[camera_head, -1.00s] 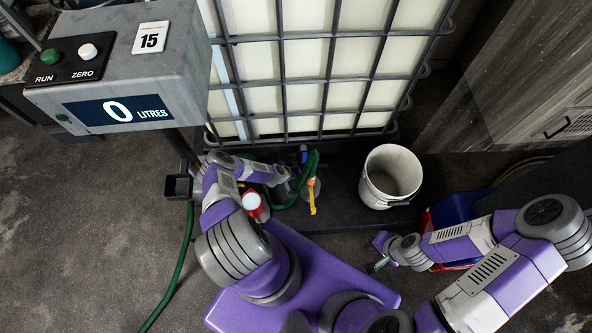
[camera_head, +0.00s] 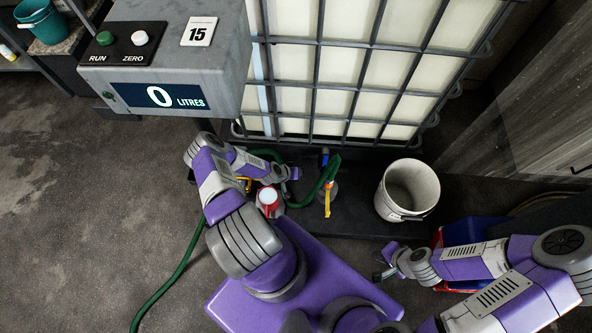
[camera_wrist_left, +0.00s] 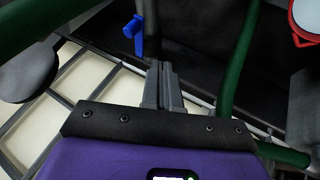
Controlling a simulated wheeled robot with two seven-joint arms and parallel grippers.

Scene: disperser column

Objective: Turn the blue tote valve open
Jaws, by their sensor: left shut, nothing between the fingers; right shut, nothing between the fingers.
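The white caged tote (camera_head: 350,70) stands at the back. Its small blue valve (camera_head: 325,156) is low at the front, by the green hose (camera_head: 320,180). In the left wrist view a blue handle (camera_wrist_left: 134,34) is ahead and a little left of the fingertips. My left gripper (camera_head: 293,173) is left of the blue valve and apart from it. In the left wrist view its fingers (camera_wrist_left: 160,68) are together and empty. My right gripper (camera_head: 379,275) is low, in front of the white bucket (camera_head: 407,190), and is shut. Its fingertips are small in view.
A red, white-capped container (camera_head: 268,197) stands beside my left forearm. The litre display box (camera_head: 170,70) reads 0. Green hose passes both sides of the left fingers. A blue crate (camera_head: 462,232) lies behind my right arm.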

